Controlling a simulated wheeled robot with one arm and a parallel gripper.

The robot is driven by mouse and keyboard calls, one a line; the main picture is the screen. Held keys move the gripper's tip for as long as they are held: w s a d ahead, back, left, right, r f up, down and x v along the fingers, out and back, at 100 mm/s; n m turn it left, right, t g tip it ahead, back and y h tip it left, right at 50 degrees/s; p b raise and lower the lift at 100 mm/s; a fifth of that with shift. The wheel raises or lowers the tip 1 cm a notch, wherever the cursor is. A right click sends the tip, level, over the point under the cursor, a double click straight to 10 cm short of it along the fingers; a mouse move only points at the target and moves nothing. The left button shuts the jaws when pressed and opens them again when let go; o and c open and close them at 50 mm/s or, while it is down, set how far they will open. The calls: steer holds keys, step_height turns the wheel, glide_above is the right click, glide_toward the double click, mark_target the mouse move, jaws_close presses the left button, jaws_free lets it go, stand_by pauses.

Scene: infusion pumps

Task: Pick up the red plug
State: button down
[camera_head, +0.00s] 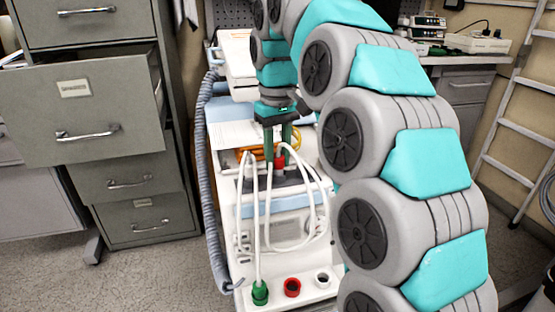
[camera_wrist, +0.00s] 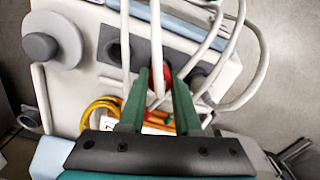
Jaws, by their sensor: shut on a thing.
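The red plug (camera_head: 279,162) is between the green fingers of my gripper (camera_head: 278,155), on the upper part of the white pump cart. Its red end (camera_wrist: 168,76) shows between the fingertips in the wrist view, partly covered by a white cable. My gripper (camera_wrist: 160,88) is shut on the plug, pointing down. The plug's lower end and its exact contact with the panel below are hidden.
White cables (camera_head: 314,190) loop over the cart (camera_head: 240,268) around the gripper. A green plug (camera_head: 260,292) stands at the cart's front beside a red socket (camera_head: 292,287) and a white socket (camera_head: 323,280). An open drawer (camera_head: 85,105) juts out at left.

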mark_target(277, 159)
steer(key=shift+w+r, duration=0.1)
steer(key=shift+r, duration=0.35)
step_height(277, 159, up, 3)
steer(key=p, duration=0.2)
steer(key=shift+p, duration=0.35)
steer(key=shift+s+f+b, duration=0.55)
steer(key=shift+s+b, duration=0.05)
steer(key=shift+s, duration=0.15)
steer(key=s+a+r+b, duration=0.1)
steer(key=s, duration=1.3)
steer(key=shift+s+r+b, duration=0.2)
steer(key=shift+s+b, duration=0.1)
steer(key=shift+b, duration=0.1)
steer(key=shift+s+r+p, duration=0.1)
steer(key=shift+r+p, duration=0.1)
steer(key=shift+p, duration=0.4)
